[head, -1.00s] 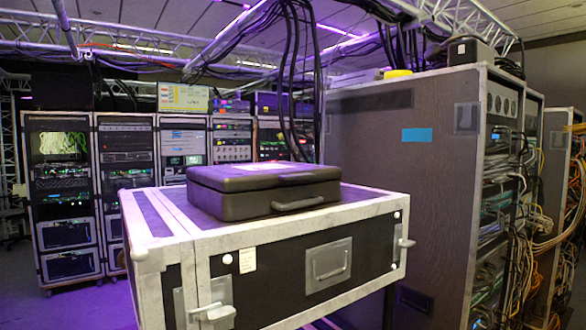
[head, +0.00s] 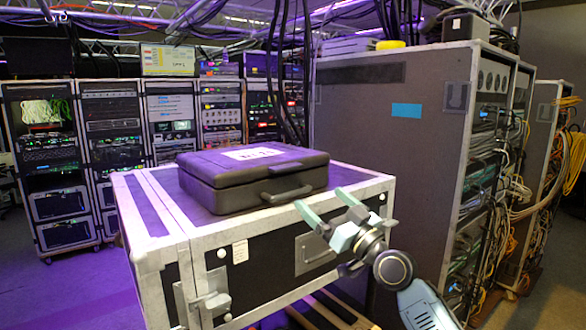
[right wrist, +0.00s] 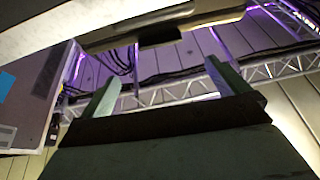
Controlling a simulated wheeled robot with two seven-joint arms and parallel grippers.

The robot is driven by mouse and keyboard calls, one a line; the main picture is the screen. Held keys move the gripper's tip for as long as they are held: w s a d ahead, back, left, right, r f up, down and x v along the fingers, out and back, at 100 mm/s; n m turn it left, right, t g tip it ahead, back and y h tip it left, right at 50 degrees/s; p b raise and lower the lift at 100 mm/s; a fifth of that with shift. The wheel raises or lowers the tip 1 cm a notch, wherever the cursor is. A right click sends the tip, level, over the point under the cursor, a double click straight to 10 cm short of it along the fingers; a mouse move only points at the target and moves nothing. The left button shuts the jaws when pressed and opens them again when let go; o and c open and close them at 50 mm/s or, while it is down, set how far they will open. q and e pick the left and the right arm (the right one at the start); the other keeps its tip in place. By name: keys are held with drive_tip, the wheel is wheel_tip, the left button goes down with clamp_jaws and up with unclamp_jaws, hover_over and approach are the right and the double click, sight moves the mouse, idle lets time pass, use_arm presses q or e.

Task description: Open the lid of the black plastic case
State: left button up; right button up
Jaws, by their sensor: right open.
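The black plastic case (head: 240,185) lies on top of a flight case, its lid shut. A white label (head: 251,154) is on the lid, and a handle (head: 287,195) and a latch tab (head: 285,168) are on its front side. My right gripper (head: 321,204) is open and empty, in front of the case's right front corner and apart from it. In the right wrist view my open fingers (right wrist: 158,82) point up, with the dark underside of what seems to be the case (right wrist: 160,28) above them. My left gripper is not in view.
The flight case (head: 150,195) has white metal edges, a front latch (head: 205,303) and a recessed handle (head: 316,250). A tall dark rack (head: 390,160) stands close on the right. Several equipment racks (head: 120,140) line the back. Floor at the left is clear.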

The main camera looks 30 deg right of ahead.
drive_tip(key=p+x, duration=0.2)
drive_tip(key=x, duration=1)
drive_tip(key=shift+w+f, duration=0.1)
drive_tip(key=shift+f, duration=0.05)
drive_tip(key=c, duration=1.2)
drive_tip(key=shift+a, duration=0.1)
drive_tip(key=shift+c, duration=0.5)
